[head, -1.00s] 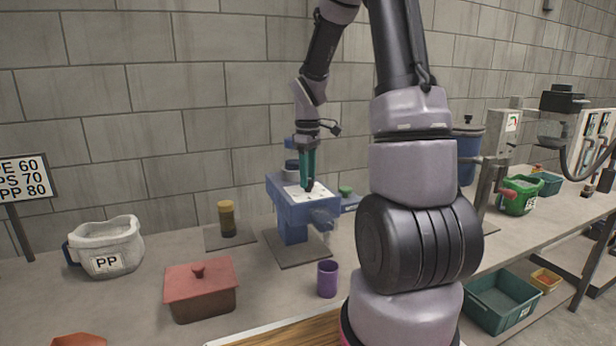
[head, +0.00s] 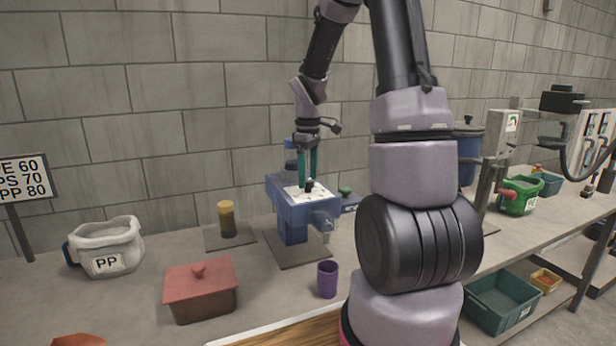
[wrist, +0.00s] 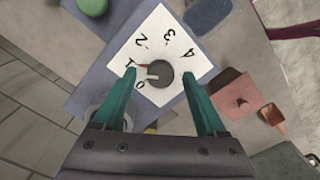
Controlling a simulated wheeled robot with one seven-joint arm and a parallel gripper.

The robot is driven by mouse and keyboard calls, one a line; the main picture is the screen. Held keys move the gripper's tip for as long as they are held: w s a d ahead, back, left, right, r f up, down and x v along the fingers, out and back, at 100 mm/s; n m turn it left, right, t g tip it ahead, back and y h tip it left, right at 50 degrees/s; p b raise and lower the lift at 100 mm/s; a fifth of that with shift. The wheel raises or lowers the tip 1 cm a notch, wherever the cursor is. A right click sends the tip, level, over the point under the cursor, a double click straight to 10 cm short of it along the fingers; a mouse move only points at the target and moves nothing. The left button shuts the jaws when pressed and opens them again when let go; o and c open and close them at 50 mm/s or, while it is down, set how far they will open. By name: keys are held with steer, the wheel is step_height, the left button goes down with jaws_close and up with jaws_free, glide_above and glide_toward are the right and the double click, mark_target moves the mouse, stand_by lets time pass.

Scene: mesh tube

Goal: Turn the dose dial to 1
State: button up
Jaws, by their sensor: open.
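The dose dial is a dark grey round knob (wrist: 159,72) on a white number plate (wrist: 153,102) marked 0 to 4. A pale pointer on the knob and a red mark beside it both face left, toward the 0 and 1 side; the 1 is partly covered by a fingertip. In the head view the plate (head: 294,191) lies on top of the blue dosing machine (head: 292,214). My gripper (wrist: 159,76) is open over the plate, one teal finger on each side of the knob with gaps to it. My gripper also shows in the head view (head: 307,184).
A purple cup (head: 327,280) and a red lidded box (head: 200,290) stand in front of the machine. A PP jug (head: 106,248) and an amber jar (head: 227,219) stand to the left. A green knob (head: 345,191) sits right of the plate.

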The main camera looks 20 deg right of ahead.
mark_target(308, 180)
step_height(308, 180, up, 10)
steer(key=shift+r, duration=0.2)
stand_by(0.5)
steer(key=s+a+r+m+t, duration=0.2)
steer(key=s+r+m, duration=0.1)
steer(key=s, duration=0.3)
steer(key=s+a+r+m+t+y, duration=0.1)
steer(key=s+a+r+m+t, duration=0.1)
steer(key=s+m, duration=0.3)
steer(key=s+a+r+m+t+y, duration=0.1)
steer(key=s+a+r+m+t, duration=0.2)
steer(key=s, duration=0.6)
steer(key=shift+a+r+m, duration=0.35)
steer(key=shift+r+m, duration=0.25)
steer(key=shift+r, duration=0.3)
